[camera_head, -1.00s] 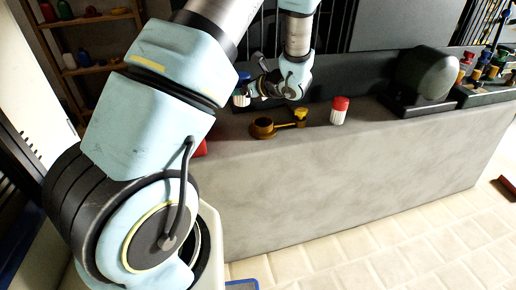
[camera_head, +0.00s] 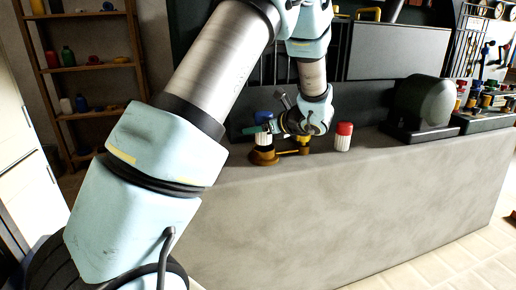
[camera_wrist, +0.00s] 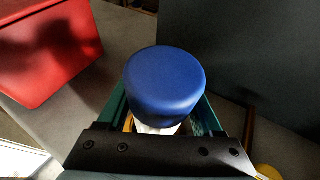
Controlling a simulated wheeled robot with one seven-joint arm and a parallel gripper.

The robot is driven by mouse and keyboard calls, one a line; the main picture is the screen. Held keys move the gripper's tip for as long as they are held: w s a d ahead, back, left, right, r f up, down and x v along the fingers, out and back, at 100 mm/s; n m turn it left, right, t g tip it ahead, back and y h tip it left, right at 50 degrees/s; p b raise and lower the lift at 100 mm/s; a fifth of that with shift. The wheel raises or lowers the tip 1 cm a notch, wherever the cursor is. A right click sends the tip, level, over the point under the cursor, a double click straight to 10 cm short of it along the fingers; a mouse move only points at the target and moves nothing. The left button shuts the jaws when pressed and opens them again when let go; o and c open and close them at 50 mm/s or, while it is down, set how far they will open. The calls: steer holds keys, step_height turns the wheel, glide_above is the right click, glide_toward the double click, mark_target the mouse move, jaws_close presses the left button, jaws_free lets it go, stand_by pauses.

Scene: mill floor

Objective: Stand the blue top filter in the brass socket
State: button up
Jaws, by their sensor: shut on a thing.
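The blue top filter, with a blue cap and white ribbed body, is upright in my gripper (camera_head: 265,130). Its cap (camera_head: 264,117) shows in the head view, and its cap (camera_wrist: 165,85) fills the middle of the wrist view. The green fingers are shut on the filter from both sides. The brass socket (camera_head: 262,158) is on the grey counter directly below the filter. The filter's lower end is at or just above the socket's rim; I cannot tell whether it is inside. In the wrist view, the cap and gripper hide most of the socket.
A white filter with a red cap (camera_head: 343,137) stands on the counter (camera_head: 370,165) right of the socket. A dark rounded machine (camera_head: 424,102) is farther right. A red box (camera_wrist: 40,50) lies left of my gripper in the wrist view. A dark panel rises behind.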

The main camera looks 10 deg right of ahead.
mark_target(258, 141)
steer(key=shift+f, duration=2.4)
steer(key=shift+f, duration=0.1)
steer(key=o, duration=1.5)
steer(key=shift+c, duration=0.2)
steer(key=shift+r, duration=0.2)
steer(key=v, duration=1.2)
steer(key=shift+d+f, duration=0.1)
steer(key=shift+f, duration=0.05)
